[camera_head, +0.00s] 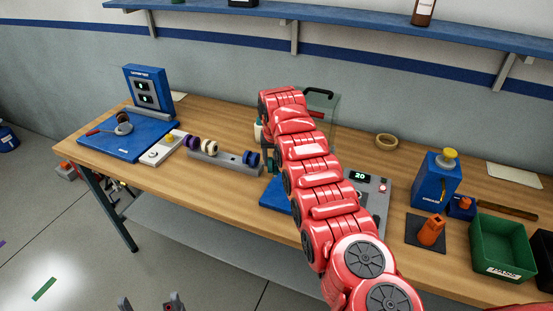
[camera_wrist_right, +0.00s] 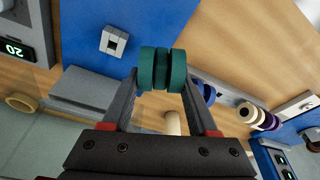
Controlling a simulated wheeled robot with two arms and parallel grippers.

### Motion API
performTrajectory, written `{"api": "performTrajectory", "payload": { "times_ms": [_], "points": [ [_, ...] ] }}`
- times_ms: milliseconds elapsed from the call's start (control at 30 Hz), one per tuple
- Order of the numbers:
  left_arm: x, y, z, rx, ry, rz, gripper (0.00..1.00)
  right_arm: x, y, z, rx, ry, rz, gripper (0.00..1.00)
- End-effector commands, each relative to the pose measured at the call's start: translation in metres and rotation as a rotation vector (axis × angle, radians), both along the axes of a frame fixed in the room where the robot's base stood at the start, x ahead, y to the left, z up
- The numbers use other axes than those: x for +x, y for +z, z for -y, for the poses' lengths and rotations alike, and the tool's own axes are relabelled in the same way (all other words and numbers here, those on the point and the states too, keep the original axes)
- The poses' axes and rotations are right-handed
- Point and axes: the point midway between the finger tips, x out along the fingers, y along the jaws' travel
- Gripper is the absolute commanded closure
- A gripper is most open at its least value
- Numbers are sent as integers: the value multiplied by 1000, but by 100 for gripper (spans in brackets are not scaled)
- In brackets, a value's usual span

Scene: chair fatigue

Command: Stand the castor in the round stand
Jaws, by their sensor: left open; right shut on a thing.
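The castor (camera_wrist_right: 162,68), a dark green twin wheel, is between the two fingers of my right gripper (camera_wrist_right: 160,85) in the right wrist view. The gripper is shut on it and holds it over the bench, near a blue plate. In the head view, my red right arm hides most of this spot. A tan ring (camera_head: 386,141) lies at the back of the bench and also shows in the right wrist view (camera_wrist_right: 22,103). I cannot tell whether it is the round stand. My left gripper (camera_head: 150,303) is open and empty at the bottom edge, below the bench front.
A grey rack (camera_head: 225,162) with purple, cream and blue wheels stands left of my right arm. The blue plate (camera_wrist_right: 80,20) carries a square grey socket (camera_wrist_right: 113,40). A control box (camera_head: 372,195), blue dispenser (camera_head: 436,180) and green bin (camera_head: 500,245) stand to the right.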

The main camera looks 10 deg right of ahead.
Motion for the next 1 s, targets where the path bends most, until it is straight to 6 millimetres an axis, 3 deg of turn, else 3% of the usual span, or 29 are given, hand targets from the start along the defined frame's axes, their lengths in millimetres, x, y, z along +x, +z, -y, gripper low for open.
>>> {"api": "performTrajectory", "payload": {
  "times_ms": [1000],
  "points": [
    [0,0,0,0,0,0,9,2,-2,-11,0,47,3,89]
  ]
}}
